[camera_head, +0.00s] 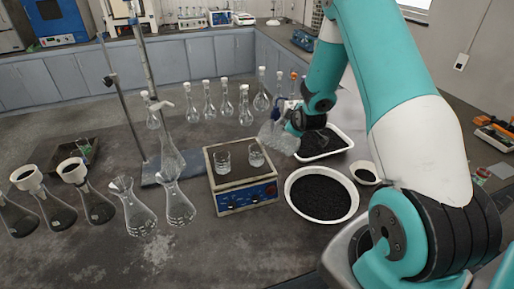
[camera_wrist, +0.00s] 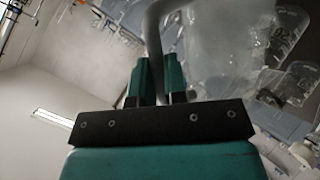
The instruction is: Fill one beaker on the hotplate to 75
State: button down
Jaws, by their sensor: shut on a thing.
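The hotplate (camera_head: 246,200), with a blue front panel, stands in the middle of the bench in the head view. Two small clear glass beakers (camera_head: 222,163) (camera_head: 256,155) stand upright on it; I cannot tell what is inside them. My gripper (camera_wrist: 160,82) is shut on the grey handle of a clear jug (camera_head: 277,137). In the head view the jug is tilted, right of and behind the right beaker, above the bench. Its body also shows in the wrist view (camera_wrist: 215,50). I cannot tell how much liquid it holds.
A round white bowl of black grains (camera_head: 287,195) sits right of the hotplate, with a white tray (camera_head: 344,134) behind it. Several flasks (camera_head: 138,213) and a burette stand (camera_head: 150,180) are to the left. Several stoppered flasks (camera_head: 226,105) stand behind.

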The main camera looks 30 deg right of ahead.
jog(key=shift+w+a+r+n+g+h+p, duration=0.3)
jog(key=shift+a+r+n+h+p, duration=0.15)
jog(key=shift+a+r+h, duration=0.3)
dwell(4.0)
jog(key=shift+s+d+f, duration=0.1)
jog(key=shift+d, duration=0.2)
jog(key=f+b, duration=0.1)
jog(key=d+f+m+y+b, duration=0.1)
jog(key=b, duration=0.1)
jog(key=s+d+f+m+t+y+b, duration=0.1)
jog(key=shift+d+f+b, duration=0.1)
jog(key=shift+f+b, duration=0.2)
jog(key=shift+f, duration=0.05)
jog(key=shift+r+y, duration=0.25)
jog(key=shift+r, duration=0.1)
jog(key=shift+s+d+f+b, duration=0.15)
jog(key=shift+d+f+b, duration=0.1)
jog(key=shift+f+b, duration=0.65)
jog(key=s+d+f+m+t+y+b, duration=0.2)
jog(key=d+f+m+t+y+b, duration=0.1)
jog(key=b, duration=1.2)
jog(key=d+f+m+y, duration=0.1)
jog(key=d, duration=0.1)
jog(key=shift+s+d+f, duration=0.25)
jog(key=shift+s+d, duration=0.05)
jog(key=shift+s, duration=0.1)
